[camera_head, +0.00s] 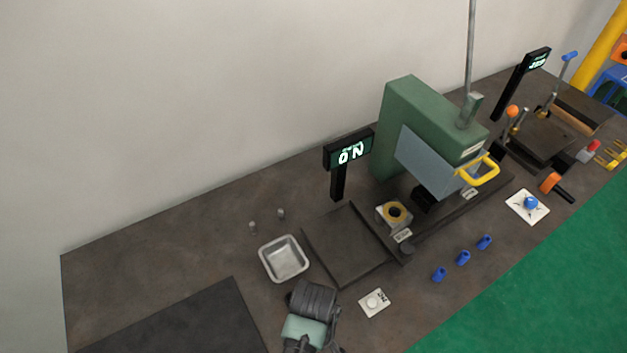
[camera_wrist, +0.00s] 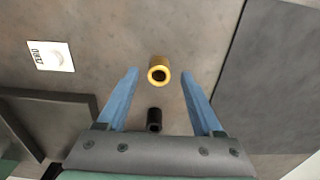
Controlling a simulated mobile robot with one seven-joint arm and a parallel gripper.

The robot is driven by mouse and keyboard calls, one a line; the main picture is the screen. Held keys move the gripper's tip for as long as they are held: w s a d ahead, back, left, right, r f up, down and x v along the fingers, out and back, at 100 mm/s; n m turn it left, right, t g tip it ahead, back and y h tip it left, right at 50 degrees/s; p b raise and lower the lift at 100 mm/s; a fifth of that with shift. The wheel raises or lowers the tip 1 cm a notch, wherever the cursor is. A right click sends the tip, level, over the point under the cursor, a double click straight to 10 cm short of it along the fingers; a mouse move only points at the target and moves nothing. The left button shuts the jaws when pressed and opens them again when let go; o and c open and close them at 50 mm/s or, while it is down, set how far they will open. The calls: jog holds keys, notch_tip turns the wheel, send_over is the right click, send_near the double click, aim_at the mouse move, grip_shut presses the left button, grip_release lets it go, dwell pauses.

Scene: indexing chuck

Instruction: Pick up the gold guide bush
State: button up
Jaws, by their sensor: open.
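The gold guide bush (camera_wrist: 158,75) stands on the brown bench top in the wrist view, its round bore facing the camera. My gripper (camera_wrist: 160,72) is open, with one blue finger left and one right of the bush in the picture. I see no contact between the fingers and the bush, and cannot tell the height gap. A small black cylinder (camera_wrist: 154,120) stands nearer the gripper's palm, also between the fingers. In the head view my wrist (camera_head: 310,312) is over the front of the bench and the bush is not visible there.
A white ZERO card (camera_wrist: 50,56) and a dark plate (camera_wrist: 50,118) lie left in the wrist view; a dark mat (camera_wrist: 285,80) lies right. In the head view a metal tray (camera_head: 284,259), green press (camera_head: 410,115) and several blue cylinders (camera_head: 463,257) stand on the bench.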

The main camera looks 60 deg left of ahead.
jog(key=shift+f, duration=1.3)
grip_shut()
